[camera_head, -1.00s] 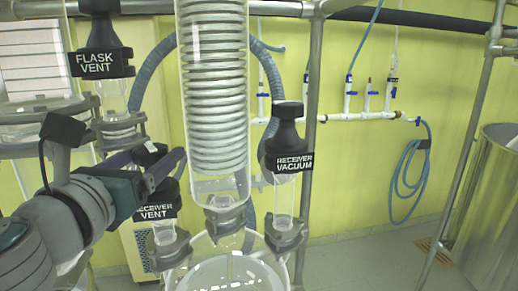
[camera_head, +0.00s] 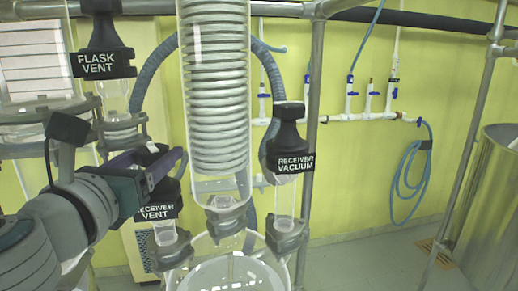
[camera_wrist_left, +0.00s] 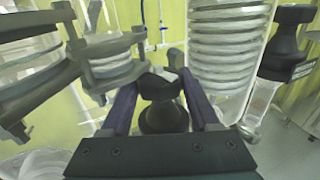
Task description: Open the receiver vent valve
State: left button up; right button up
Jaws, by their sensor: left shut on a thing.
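The receiver vent valve (camera_head: 160,205) is a black knob with a white label, on a glass neck above the receiver flask (camera_head: 228,274). My left gripper (camera_head: 178,160) comes in from the left and is shut on the top of this knob. In the left wrist view the black knob (camera_wrist_left: 161,100) sits between the two purple fingers of my left gripper (camera_wrist_left: 160,88). The fingers hide part of the knob in the head view. My right gripper is not in view.
The flask vent valve (camera_head: 104,60) stands above and to the left of my gripper. The receiver vacuum valve (camera_head: 286,150) is to the right, past the coiled glass condenser (camera_head: 216,100). A metal pole (camera_head: 309,150) rises behind it.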

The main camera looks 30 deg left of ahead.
pick_arm(q)
jog(key=shift+r+n+g+y, duration=0.1)
jog(key=shift+n+g+y, duration=0.25)
jog(key=shift+y, duration=0.25)
jog(key=shift+n+g+y+p, duration=0.25)
jog(key=shift+n+y+p, duration=0.1)
jog(key=shift+n+y, duration=0.3)
jog(key=shift+d+n+g+y, duration=0.1)
jog(key=shift+n+g+y, duration=0.6)
jog(key=shift+y, duration=0.35)
jog(key=n+g+y, duration=0.2)
jog(key=shift+y, duration=0.3)
jog(key=shift+n+g+y+b, duration=0.55)
jog(key=shift+n+g+y, duration=0.55)
jog(key=shift+g, duration=0.5)
jog(key=o, duration=1.1)
